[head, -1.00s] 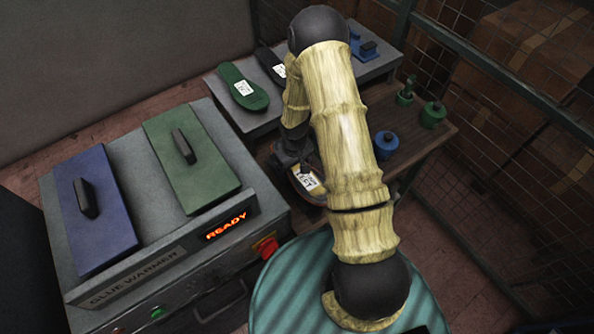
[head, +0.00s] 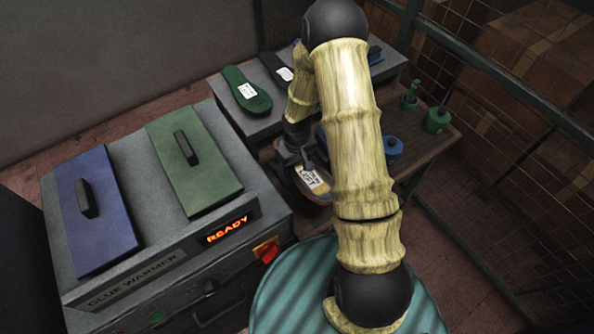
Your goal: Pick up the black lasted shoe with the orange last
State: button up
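A dark shoe-like item with an orange-brown rim and a white label (head: 312,181) sits low on the brown bench beside the glue warmer; my arm partly covers it. I take it for the black lasted shoe with the orange last, though little of its shape shows. My gripper (head: 304,163) points down at its far end, very close to it or touching. The fingers are dark and small here, and I cannot tell whether they are open or closed on it.
The glue warmer (head: 235,262) with blue and green lids stands left, its display reading READY. A grey shelf (head: 240,122) behind holds a green sole (head: 246,90) and a black sole (head: 275,70). Blue (head: 394,146) and green (head: 437,120) containers stand right. A teal drum top (head: 290,285) is in front.

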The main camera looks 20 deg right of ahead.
notch_tip(320, 180, up, 7)
jog(key=shift+f+b, duration=0.1)
jog(key=shift+b, duration=0.5)
jog(key=shift+w, duration=0.1)
